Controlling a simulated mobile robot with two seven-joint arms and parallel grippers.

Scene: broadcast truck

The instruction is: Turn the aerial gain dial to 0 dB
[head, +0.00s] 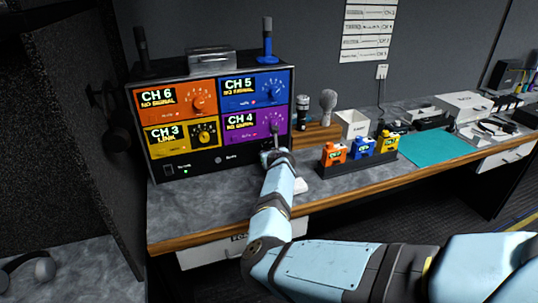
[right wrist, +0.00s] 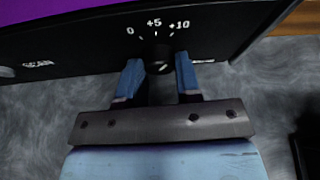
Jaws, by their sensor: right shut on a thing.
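The aerial gain dial (right wrist: 157,50) is a small black knob low on the receiver's black front panel. White marks 0, +5 and +10 run left to right above it in the right wrist view. My right gripper (right wrist: 159,64) has its two blue-tipped fingers on either side of the knob and is shut on it. The knob's pointer is too dark to read surely. In the head view my right gripper (head: 273,152) is at the receiver's lower right and hides the dial. My left gripper is not in view.
The receiver (head: 215,163) has orange, blue, yellow and purple channel panels and stands on the grey bench (head: 205,205). To the right are microphones (head: 327,103), a rack of coloured packs (head: 360,163) and a teal mat (head: 437,148). Bare bench lies in front of the receiver.

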